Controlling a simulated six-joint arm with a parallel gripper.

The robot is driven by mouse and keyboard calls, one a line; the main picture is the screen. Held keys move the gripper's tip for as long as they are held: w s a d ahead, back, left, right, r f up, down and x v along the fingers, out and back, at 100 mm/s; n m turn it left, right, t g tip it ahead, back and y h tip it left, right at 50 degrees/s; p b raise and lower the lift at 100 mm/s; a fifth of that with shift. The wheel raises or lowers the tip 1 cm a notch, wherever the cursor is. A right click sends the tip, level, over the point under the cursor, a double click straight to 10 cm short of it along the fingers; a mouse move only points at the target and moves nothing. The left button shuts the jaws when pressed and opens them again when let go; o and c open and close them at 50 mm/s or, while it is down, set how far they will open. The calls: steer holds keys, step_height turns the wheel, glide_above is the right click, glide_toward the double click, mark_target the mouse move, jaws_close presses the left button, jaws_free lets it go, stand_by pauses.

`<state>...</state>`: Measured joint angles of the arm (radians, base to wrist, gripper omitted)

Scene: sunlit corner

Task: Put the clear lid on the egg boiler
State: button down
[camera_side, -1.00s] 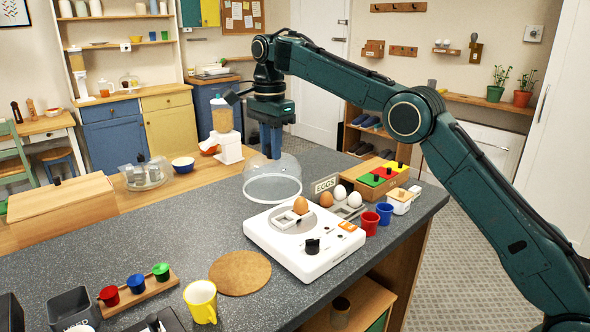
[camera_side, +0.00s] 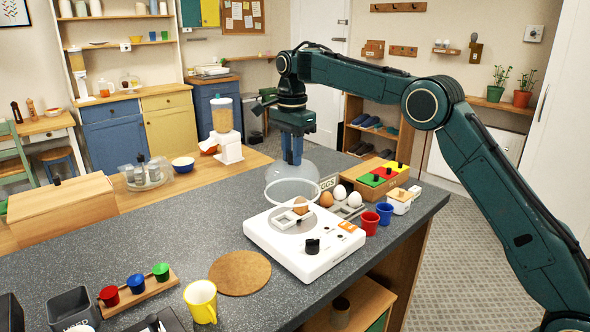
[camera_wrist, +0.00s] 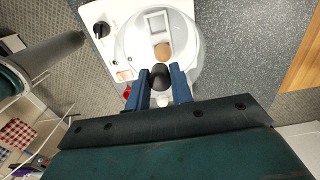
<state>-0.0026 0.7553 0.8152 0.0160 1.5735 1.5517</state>
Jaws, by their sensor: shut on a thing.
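The clear lid (camera_side: 290,188) is a see-through dome with a pale rim and a dark knob. My gripper (camera_side: 291,161) is shut on the knob (camera_wrist: 160,76) and holds the lid rim-down. In the side view the lid is just behind the white egg boiler (camera_side: 305,250), its rim overlapping the boiler's back edge in the picture. The boiler has a round grey plate, a black dial and a brown egg (camera_side: 300,206) on it. In the wrist view the egg and part of the boiler (camera_wrist: 104,14) show through and around the dome. The exact height gap cannot be told.
An egg rack (camera_side: 347,210), a red cup (camera_side: 370,223), a blue cup (camera_side: 385,213) and a box with coloured lids (camera_side: 378,178) stand right of the boiler. A cork mat (camera_side: 239,272) and yellow mug (camera_side: 201,301) are at front left.

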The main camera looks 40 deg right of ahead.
step_height(320, 180, down, 7)
stand_by(0.8)
steer(key=shift+f, duration=0.55)
stand_by(2.2)
steer(key=c, duration=0.7)
jaws_free()
steer(key=shift+o, duration=0.2)
steer(key=shift+r, duration=0.1)
steer(key=shift+r, duration=3.9)
